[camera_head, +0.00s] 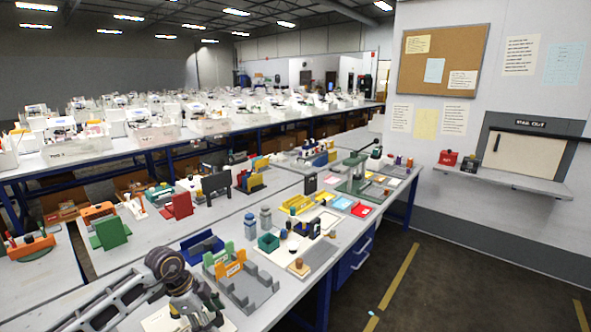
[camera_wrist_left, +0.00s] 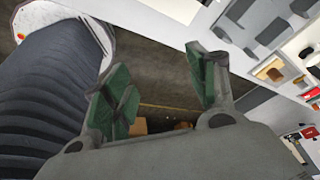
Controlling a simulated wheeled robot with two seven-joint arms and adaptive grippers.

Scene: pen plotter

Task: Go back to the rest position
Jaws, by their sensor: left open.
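My left arm comes in at the lower left of the head view, and its dark jointed end bends down over the near edge of the workbench. The fingertips cannot be made out there. In the left wrist view my left gripper (camera_wrist_left: 158,92) is open, its two green-padded fingers wide apart with nothing between them. Dark floor shows behind the fingers. My right gripper is in neither view.
A grey stepped fixture (camera_head: 250,292) stands on the workbench (camera_head: 345,236) close to my left arm, with an orange block (camera_head: 235,264) behind it. Coloured trays and a green frame (camera_head: 356,172) stand farther right. Floor (camera_head: 440,290) is open beyond the bench's right edge.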

